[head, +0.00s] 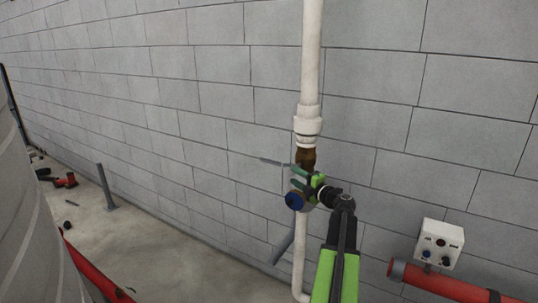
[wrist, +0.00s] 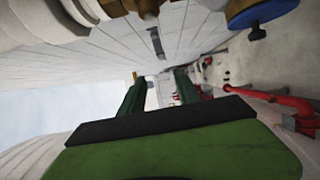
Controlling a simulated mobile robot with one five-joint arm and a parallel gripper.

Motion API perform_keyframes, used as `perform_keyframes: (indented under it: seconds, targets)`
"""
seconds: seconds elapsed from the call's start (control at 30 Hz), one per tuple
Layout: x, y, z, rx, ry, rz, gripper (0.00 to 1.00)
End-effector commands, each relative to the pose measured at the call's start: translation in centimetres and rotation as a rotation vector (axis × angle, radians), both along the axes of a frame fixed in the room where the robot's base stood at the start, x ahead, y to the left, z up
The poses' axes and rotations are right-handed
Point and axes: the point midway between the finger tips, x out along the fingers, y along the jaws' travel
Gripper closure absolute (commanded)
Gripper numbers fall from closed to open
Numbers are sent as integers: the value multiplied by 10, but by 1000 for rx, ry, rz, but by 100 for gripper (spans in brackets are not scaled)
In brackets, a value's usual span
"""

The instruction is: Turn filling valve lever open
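A white vertical pipe (head: 311,60) carries a brown-brass valve (head: 306,158) in front of the block wall. A thin grey bar (head: 272,161), which looks like the lever, sticks out to the left beside the valve. A blue round knob (head: 294,200) sits just below. My gripper (head: 293,178) is at the valve, its two green fingers apart and pointing left. I cannot tell whether a finger touches the bar. In the wrist view my gripper (wrist: 158,76) is open, with no clear hold on anything; the brass valve (wrist: 112,18) and blue knob (wrist: 262,10) are at the top.
A white control box (head: 438,243) and a red pipe (head: 455,284) are at the lower right. A grey slanted bar (head: 284,247) is below the valve. A large grey tank (head: 30,220) fills the left edge.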

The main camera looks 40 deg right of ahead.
Motion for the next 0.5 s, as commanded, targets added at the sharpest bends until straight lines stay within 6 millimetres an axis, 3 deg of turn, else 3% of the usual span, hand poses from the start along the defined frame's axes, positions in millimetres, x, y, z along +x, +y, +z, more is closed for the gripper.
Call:
perform_keyframes:
  seconds: [0.13,0.23,0.5]
  targets:
    - [4,0,-2,-1,1,5,61]
    - [18,-2,-1,-1,1,7,61]
    - [84,-13,-1,0,0,7,61]
